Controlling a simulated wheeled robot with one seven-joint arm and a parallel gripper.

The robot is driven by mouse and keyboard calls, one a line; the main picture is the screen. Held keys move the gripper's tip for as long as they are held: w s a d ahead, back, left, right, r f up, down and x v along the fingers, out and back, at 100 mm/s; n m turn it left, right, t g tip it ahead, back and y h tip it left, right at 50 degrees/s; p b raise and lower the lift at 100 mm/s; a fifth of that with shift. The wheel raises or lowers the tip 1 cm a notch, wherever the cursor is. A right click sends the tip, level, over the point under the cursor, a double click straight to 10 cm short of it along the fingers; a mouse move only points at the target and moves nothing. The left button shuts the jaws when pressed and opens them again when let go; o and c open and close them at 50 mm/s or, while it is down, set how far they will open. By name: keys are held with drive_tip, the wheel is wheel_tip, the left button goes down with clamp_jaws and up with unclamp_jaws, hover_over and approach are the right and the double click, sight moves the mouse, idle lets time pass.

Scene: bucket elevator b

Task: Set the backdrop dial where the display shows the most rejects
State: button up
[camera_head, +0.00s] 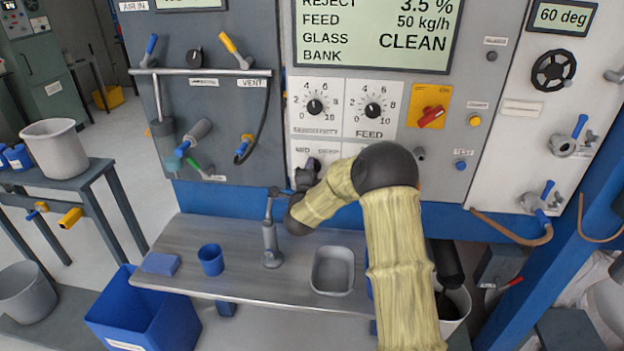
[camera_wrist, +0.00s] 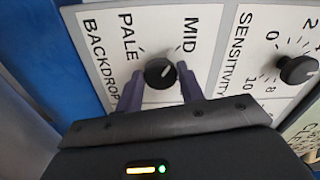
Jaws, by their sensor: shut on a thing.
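The backdrop dial is a black round knob (camera_wrist: 160,73) on a white plate marked BACKDROP, with PALE and MID readable in the wrist view. Its white mark points towards MID. In the head view the plate also shows DEEP, and my arm partly covers it. My gripper (camera_wrist: 160,88) is shut on the dial, one finger at each side; it also shows in the head view (camera_head: 300,180). The display (camera_head: 375,35) reads REJECT 3.5 %, FEED 50 kg/h, and CLEAN beside GLASS and BANK.
The sensitivity dial (camera_head: 316,106) and feed dial (camera_head: 374,110) sit just above. A red switch on a yellow plate (camera_head: 429,107) is to their right. Below is a metal shelf (camera_head: 205,285) with a blue cup (camera_head: 211,260), a grey tray (camera_head: 333,271) and a blue block (camera_head: 160,264).

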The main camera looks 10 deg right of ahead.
drive_tip(key=shift+d+f+n+b, duration=0.15)
drive_tip(key=shift+n+b, duration=1.15)
drive_tip(key=shift+n, duration=2.55)
drive_tip(key=shift+a+f+n+b, duration=0.15)
drive_tip(key=shift+n+b, duration=1.1)
drive_tip(key=shift+n, duration=2.6)
drive_tip(key=shift+d, duration=0.1)
drive_tip(key=o, duration=1)
drive_tip(key=shift+c, duration=0.2)
drive_tip(key=shift+s+d+r, duration=0.1)
drive_tip(key=shift+s, duration=0.05)
